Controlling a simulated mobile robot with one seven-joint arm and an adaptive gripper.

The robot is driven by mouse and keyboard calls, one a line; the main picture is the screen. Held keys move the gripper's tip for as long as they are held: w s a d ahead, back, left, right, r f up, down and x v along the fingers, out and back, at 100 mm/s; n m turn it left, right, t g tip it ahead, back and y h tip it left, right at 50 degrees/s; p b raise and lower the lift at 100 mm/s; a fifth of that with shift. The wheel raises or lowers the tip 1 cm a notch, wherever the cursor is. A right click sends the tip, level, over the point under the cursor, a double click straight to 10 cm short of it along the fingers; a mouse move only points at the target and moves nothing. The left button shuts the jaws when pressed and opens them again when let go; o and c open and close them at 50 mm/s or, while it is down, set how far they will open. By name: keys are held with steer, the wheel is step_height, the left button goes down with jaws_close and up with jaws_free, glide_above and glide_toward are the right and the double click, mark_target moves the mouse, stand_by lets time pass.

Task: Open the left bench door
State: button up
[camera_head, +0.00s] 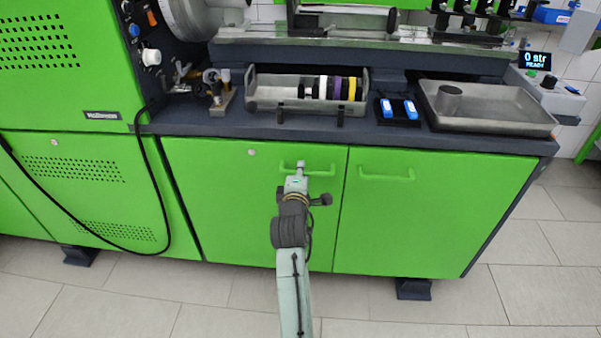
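The left bench door (225,200) is a green panel in the bench front, and it looks closed, flush with the panel beside it. Its green bar handle (322,171) sits near the top right of the door. My gripper (300,168) is at the left part of this handle, with my arm reaching up from the bottom of the picture. The fingertips are small and partly merged with the handle, so I cannot tell whether they are open or shut on it. The right bench door (430,215) is also closed, with its own green handle (387,177).
A black cable (158,190) hangs in a loop left of the door. The worktop above holds a grey tray with rings (262,102), blue items (398,110) and a metal tray (490,125). The tiled floor (200,290) before the doors is clear apart from my arm.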

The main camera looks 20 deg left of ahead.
jaws_close()
steer(key=shift+s, duration=0.15)
stand_by(0.5)
